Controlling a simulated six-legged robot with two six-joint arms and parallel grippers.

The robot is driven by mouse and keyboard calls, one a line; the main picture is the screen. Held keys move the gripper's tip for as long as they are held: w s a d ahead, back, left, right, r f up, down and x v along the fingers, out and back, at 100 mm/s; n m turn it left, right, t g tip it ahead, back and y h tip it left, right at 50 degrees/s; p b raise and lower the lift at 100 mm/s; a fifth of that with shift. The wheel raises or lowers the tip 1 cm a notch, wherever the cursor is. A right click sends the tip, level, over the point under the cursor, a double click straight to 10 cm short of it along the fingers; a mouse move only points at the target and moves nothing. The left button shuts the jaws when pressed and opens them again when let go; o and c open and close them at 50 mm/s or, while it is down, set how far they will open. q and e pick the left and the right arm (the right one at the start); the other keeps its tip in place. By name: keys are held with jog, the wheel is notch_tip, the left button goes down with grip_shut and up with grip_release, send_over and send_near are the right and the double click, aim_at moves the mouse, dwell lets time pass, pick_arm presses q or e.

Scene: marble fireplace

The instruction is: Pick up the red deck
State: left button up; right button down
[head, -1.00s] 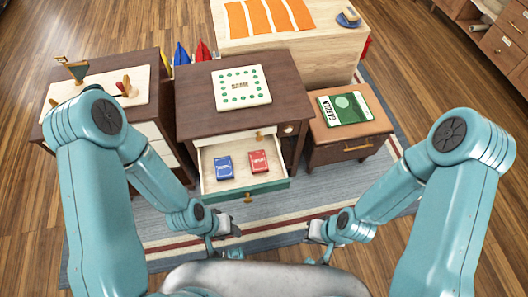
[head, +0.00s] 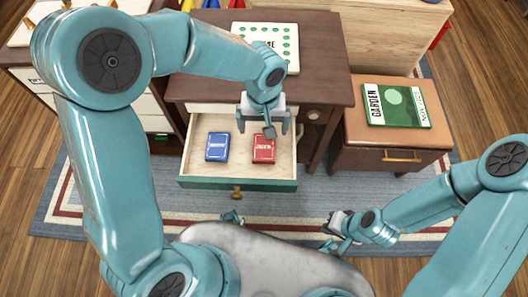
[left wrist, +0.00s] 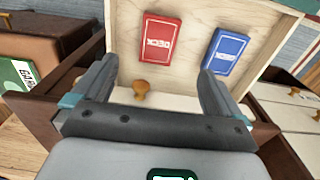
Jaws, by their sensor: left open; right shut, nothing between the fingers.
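The red deck (head: 263,149) lies in the open drawer (head: 237,183), on the right side of its floor. The blue deck (head: 217,147) lies to its left. My left gripper (head: 264,130) is open and empty above the drawer, just over the back end of the red deck. In the left wrist view the red deck (left wrist: 158,40) and the blue deck (left wrist: 226,52) lie beyond the open fingers (left wrist: 158,85), touching neither. My right gripper (head: 334,232) is shut and empty, low in front of the furniture, over the rug.
The drawer belongs to a dark wooden table (head: 325,65) with a white game board (head: 280,45) on top. The striped rug (head: 280,205) is clear in front of the drawer.

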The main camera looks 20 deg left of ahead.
pick_arm(q)
jog(key=b, duration=0.2)
send_over(263, 153)
jog(key=w, duration=0.1)
notch_tip(263, 153, down, 7)
jog(key=shift+a+r, duration=0.1)
jog(key=shift+r, duration=0.05)
jog(key=shift+s+f, duration=0.25)
jog(key=shift+f, duration=0.5)
jog(key=f+b, duration=0.2)
jog(key=f, duration=0.3)
jog(key=shift+s, duration=0.2)
jog(key=shift+d+r, duration=0.15)
jog(key=shift+d, duration=0.05)
jog(key=shift+c, duration=0.3)
jog(key=c, duration=1)
jog(key=shift+c, duration=0.4)
jog(key=shift+r, duration=0.1)
